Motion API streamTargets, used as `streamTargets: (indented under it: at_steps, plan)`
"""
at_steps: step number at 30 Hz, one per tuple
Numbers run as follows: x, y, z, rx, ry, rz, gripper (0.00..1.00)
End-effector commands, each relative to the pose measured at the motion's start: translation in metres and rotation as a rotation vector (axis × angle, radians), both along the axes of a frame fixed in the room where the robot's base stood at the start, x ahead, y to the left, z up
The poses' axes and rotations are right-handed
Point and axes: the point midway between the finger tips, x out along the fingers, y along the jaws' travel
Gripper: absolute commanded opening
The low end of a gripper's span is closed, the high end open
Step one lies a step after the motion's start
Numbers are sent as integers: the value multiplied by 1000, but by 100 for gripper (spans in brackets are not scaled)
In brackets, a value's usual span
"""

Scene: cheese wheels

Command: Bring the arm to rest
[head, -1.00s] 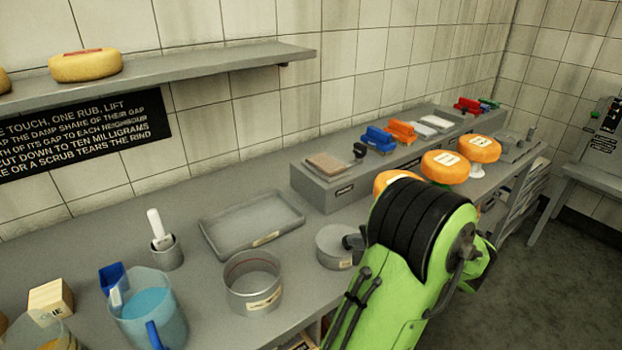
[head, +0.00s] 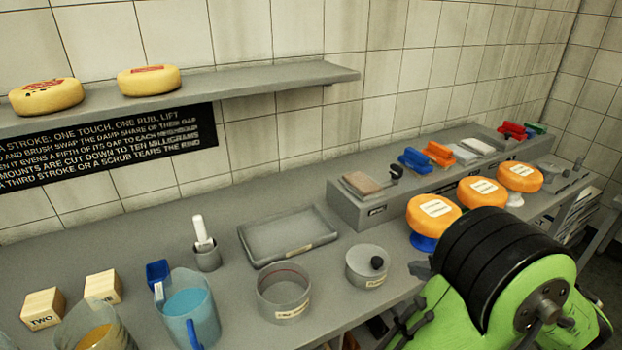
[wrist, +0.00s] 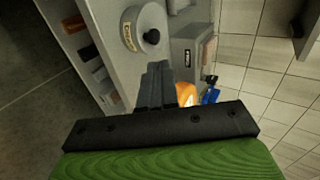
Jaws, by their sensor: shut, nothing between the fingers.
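My green and black arm fills the lower right of the head view. Only a dark tip of my gripper (head: 420,270) shows there, by the bench's front edge, right of the lidded round tin (head: 362,268). In the wrist view my gripper's fingers (wrist: 158,72) are together with nothing between them. The lidded tin (wrist: 130,35) with its black knob shows beyond them there, apart from the fingers as far as I can tell. Part of an orange cheese wheel (wrist: 186,92) shows beside the fingers.
Three orange cheese wheels (head: 434,214) stand in a row behind my arm. The open round tin (head: 285,300), the blue jug (head: 188,312) and the shallow tray (head: 287,258) are on the bench (head: 130,240). A raised ledge (head: 345,208) holds brushes and blocks.

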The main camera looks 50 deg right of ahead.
Motion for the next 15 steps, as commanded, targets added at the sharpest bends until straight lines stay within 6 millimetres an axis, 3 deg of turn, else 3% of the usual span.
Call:
streamTargets:
  at_steps: [9,11,15]
  plan:
    - [5,1,1,-4,6,14,0]
    - [21,5,4,-13,29,63,0]
    - [98,41,18,-73,153,313,0]
